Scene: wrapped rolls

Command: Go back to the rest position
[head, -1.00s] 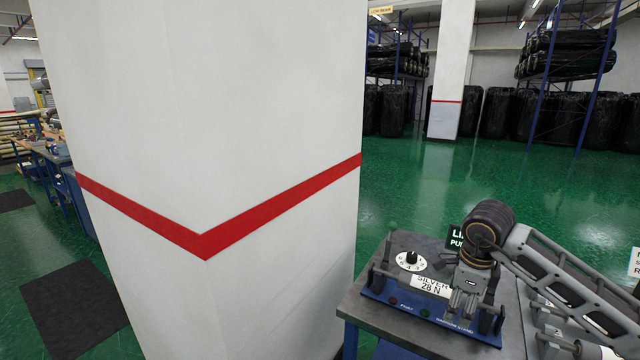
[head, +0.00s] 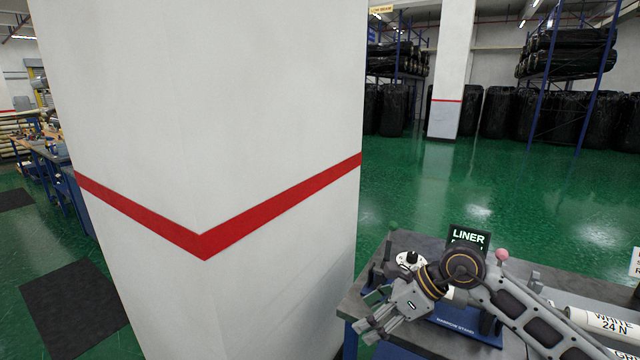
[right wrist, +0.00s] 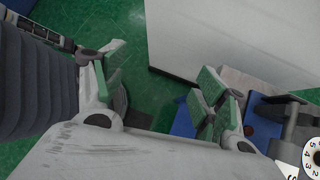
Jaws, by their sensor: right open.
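My right gripper (head: 376,330) is at the lower right of the head view, held over the left front edge of the grey-topped table (head: 353,308). Its fingers point down and left, and it is empty. In the right wrist view its green-padded fingers (right wrist: 160,92) stand wide apart, with green floor between them. My right arm reaches in from the lower right across the blue stand (head: 455,322) on the table and hides part of it. My left gripper is not in view.
A big white pillar (head: 200,120) with a red stripe fills the left and middle, close to the table. A black LINER sign (head: 468,238), a dial (head: 410,259) and a roll labelled WHITE 24 N (head: 602,324) are on the table. Green floor (head: 480,190) is clear behind.

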